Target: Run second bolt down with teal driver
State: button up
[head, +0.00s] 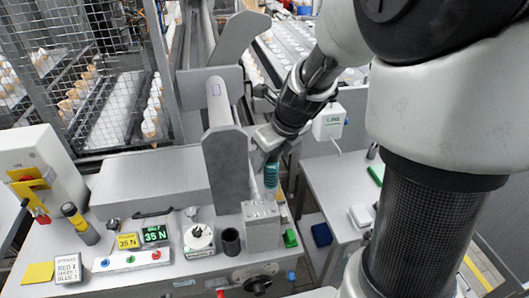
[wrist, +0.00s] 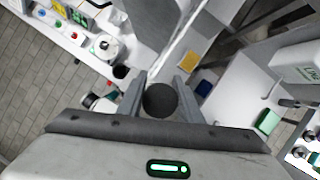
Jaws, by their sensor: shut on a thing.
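My gripper (head: 269,147) hangs over the bench's right part, shut on the teal driver (head: 271,176). The driver points down, its teal body showing below the fingers in the head view. In the wrist view its dark round end (wrist: 160,100) sits between the two fingers. The driver's lower end is just above or at the top of a grey metal block (head: 262,226); I cannot tell whether they touch. No bolt can be made out; the driver and gripper may hide them.
A black cup (head: 230,242) and a round white dial device (head: 199,238) stand left of the block. A tall grey post (head: 226,165) rises close to the left of my gripper. A green block (head: 290,238) lies right of it, near the bench edge.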

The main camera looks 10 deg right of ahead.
jog(key=shift+f, duration=0.65)
dwell(1.3)
